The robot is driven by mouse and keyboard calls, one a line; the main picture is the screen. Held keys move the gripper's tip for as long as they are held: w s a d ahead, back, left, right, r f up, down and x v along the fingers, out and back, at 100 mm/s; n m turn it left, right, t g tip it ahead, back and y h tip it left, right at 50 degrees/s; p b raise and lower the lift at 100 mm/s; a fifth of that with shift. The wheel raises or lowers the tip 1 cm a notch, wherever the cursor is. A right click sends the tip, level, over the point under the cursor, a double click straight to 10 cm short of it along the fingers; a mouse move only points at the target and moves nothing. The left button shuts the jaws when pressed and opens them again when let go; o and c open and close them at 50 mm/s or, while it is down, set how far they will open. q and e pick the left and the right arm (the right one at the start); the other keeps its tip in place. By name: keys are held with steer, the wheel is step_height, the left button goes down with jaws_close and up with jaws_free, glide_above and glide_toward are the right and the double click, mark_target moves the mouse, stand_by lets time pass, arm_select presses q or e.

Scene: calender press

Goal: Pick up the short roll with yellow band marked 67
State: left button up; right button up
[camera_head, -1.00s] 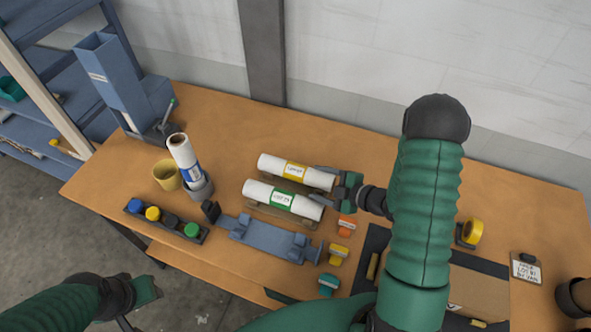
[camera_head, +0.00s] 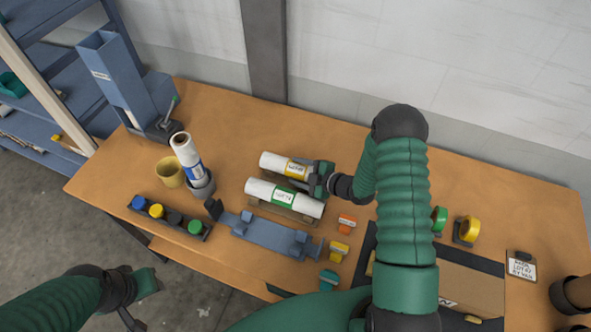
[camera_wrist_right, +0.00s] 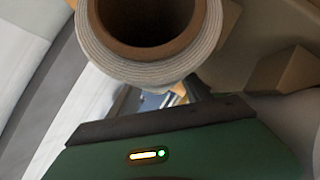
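The white roll with the yellow band (camera_head: 274,161) lies on the table behind the white roll with the green band (camera_head: 260,189). The print on its band is too small to read. My right gripper (camera_head: 319,178) is at the yellow-band roll's right end and hides that end. Whether its fingers are closed on the roll cannot be told. In the right wrist view a roll's end with a brown hollow core (camera_wrist_right: 146,18) is close in front of the gripper's green body. My left gripper (camera_head: 143,300) is open and empty at the lower left, off the table.
A taller roll with a blue band (camera_head: 186,152) stands in a grey holder, beside a yellow cup (camera_head: 170,172). The table behind the rolls is clear.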

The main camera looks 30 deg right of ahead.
steer(key=shift+s+d+f, duration=0.2)
steer(key=shift+s+d, duration=0.05)
steer(key=shift+d, duration=0.05)
steer(key=c, duration=0.9)
steer(key=shift+r, duration=0.1)
